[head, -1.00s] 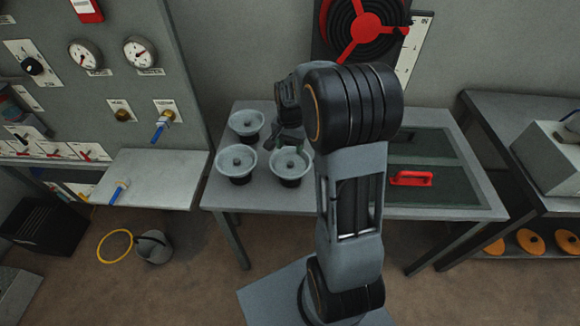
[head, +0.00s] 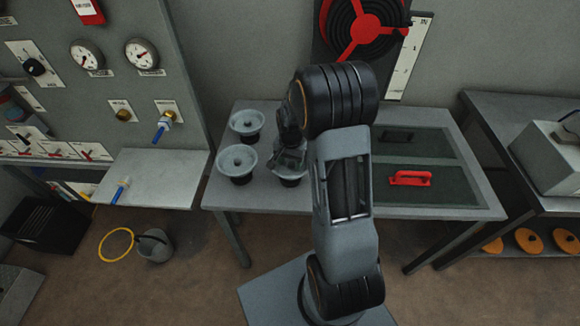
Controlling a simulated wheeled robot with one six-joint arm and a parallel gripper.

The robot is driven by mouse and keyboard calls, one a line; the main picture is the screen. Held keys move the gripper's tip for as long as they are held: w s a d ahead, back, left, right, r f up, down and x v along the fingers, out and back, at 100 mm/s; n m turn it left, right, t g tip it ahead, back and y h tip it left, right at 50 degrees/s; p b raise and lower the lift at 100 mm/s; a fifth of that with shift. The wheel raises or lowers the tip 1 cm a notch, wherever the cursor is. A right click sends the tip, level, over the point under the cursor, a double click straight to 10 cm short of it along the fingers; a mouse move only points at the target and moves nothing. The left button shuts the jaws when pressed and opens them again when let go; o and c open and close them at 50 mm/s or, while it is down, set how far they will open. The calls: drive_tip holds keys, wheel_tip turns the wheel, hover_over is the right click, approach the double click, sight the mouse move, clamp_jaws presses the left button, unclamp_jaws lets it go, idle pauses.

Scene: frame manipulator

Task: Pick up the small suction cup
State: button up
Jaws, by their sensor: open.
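Three grey round cups with wide rims and dark bases stand on the left part of the table (head: 330,199): a back cup (head: 246,122), a front left cup (head: 237,160) and a front right cup (head: 291,179). They look like the suction cups; I cannot tell which one is the small one. My gripper (head: 288,160) is open and points down over the front right cup, hiding much of it. I cannot tell whether the fingers touch it. My arm hides the table to the right of this cup.
A red handle (head: 410,178) lies on the dark green panel in the table's right half. A grey shelf (head: 150,178) with a blue-handled valve (head: 121,188) juts out at the left. A bench with a grey box (head: 555,155) stands at the right.

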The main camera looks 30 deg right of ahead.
drive_tip(key=shift+c, duration=0.5)
clamp_jaws()
drive_tip(key=shift+r, duration=0.1)
